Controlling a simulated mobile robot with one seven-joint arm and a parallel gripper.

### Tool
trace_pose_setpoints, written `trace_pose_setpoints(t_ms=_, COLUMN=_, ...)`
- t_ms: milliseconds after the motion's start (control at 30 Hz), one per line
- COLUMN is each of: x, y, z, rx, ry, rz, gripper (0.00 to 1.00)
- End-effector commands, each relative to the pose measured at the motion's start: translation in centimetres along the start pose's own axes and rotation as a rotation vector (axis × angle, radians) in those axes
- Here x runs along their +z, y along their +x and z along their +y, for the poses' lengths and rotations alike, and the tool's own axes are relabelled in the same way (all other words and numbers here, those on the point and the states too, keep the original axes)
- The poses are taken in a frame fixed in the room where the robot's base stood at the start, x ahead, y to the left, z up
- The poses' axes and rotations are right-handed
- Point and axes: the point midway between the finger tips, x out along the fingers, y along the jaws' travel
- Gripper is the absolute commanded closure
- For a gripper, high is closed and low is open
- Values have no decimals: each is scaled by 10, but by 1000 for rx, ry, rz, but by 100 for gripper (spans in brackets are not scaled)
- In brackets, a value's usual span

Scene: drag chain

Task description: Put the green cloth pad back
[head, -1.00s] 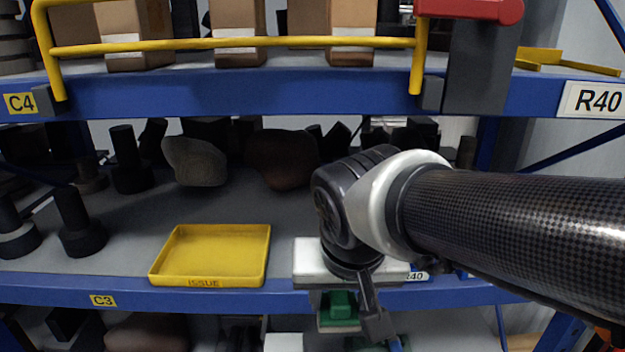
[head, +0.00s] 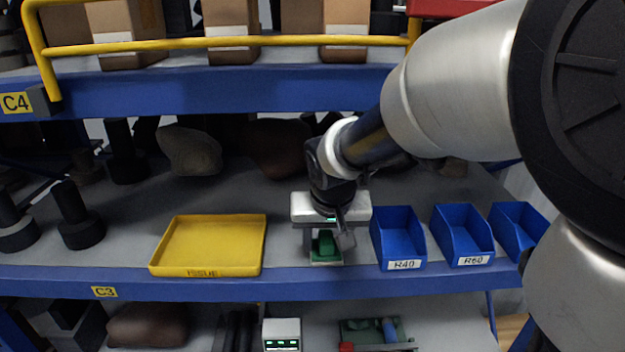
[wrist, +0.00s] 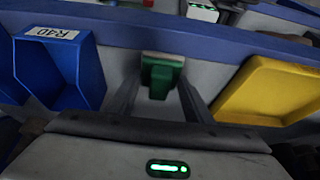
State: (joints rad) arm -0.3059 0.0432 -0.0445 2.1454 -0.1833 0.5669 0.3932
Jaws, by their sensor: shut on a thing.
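The green cloth pad (head: 324,245) is a small green block with a pale base. In the head view it is between the fingers of my gripper (head: 325,252), at the front of the middle shelf. In the wrist view the green pad (wrist: 161,76) shows between the two dark fingers of my gripper (wrist: 160,92), which is shut on it. I cannot tell whether its base touches the shelf.
A yellow ISSUE tray (head: 207,243) lies left of my gripper. Blue bins, the R40 bin (head: 398,240) and the R60 bin (head: 463,236), stand to the right. Below are a white box (head: 282,335) and a green board (head: 360,338). The upper blue beam (head: 215,95) runs above.

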Motion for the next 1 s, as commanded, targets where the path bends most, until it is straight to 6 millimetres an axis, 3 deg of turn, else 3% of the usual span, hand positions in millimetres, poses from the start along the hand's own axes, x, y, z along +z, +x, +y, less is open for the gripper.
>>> trace_pose_setpoints(t_ms=167, x=2, y=2, z=0, rx=0, ry=0, rz=-3, gripper=82)
trace_pose_setpoints(t_ms=200, x=2, y=2, z=0, rx=0, ry=0, rz=-4, gripper=51)
trace_pose_setpoints(t_ms=333, x=2, y=2, z=0, rx=0, ry=0, rz=-4, gripper=30)
trace_pose_setpoints(t_ms=700, x=1, y=-5, z=0, rx=-1, ry=0, rz=-1, gripper=30)
trace_pose_setpoints(t_ms=1000, x=0, y=-62, z=0, rx=-2, ry=1, rz=5, gripper=30)
